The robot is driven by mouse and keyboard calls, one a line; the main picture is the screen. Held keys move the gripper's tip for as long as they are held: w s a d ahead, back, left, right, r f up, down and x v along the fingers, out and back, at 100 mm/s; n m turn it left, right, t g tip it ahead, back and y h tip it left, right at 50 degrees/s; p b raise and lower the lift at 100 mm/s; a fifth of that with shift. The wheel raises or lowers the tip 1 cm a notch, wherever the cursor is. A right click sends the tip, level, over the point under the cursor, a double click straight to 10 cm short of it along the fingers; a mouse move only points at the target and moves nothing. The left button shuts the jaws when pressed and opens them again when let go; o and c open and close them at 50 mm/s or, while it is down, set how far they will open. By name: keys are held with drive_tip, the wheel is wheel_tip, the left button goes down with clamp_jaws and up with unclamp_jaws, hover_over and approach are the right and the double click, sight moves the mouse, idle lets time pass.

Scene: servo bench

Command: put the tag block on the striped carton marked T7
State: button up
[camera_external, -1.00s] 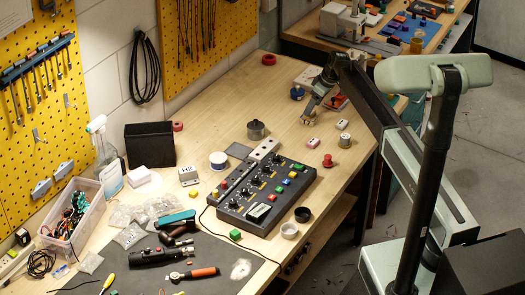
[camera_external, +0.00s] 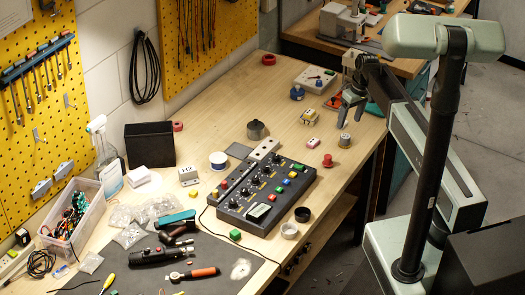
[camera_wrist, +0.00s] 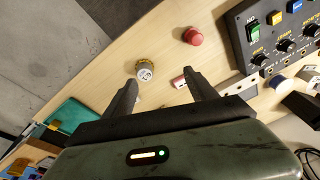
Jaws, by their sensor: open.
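My gripper (camera_external: 353,112) is open and empty above the right part of the bench; its two fingers also show in the wrist view (camera_wrist: 160,86). A small white block with a red side (camera_external: 312,143) lies on the wood, left of and below my gripper; in the wrist view this block (camera_wrist: 180,80) shows beside the right fingertip. A small yellow and white box (camera_external: 308,117) stands behind it; I cannot tell if it is one piece or two. A pale carton with a dark mark (camera_external: 188,175) stands far left. I cannot read T7 surely on anything.
A labelled round can (camera_external: 344,140) stands close to my gripper, and between the fingers' directions in the wrist view (camera_wrist: 145,72). A red knob (camera_external: 327,161) and a black control box (camera_external: 262,190) are nearer. A blue knob (camera_external: 297,93) is behind.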

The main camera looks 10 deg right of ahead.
drive_tip(key=s+d+m, duration=0.1)
drive_tip(key=s+m, duration=0.1)
drive_tip(key=s, duration=0.7)
drive_tip(key=s+d+m+g+h, duration=0.1)
drive_tip(key=s+d+m, duration=0.1)
drive_tip(key=s, duration=0.7)
drive_tip(key=shift+s+d+f+m+g+h, duration=0.25)
drive_tip(key=shift+s+d+m+g+h, duration=0.05)
drive_tip(key=shift+s, duration=0.1)
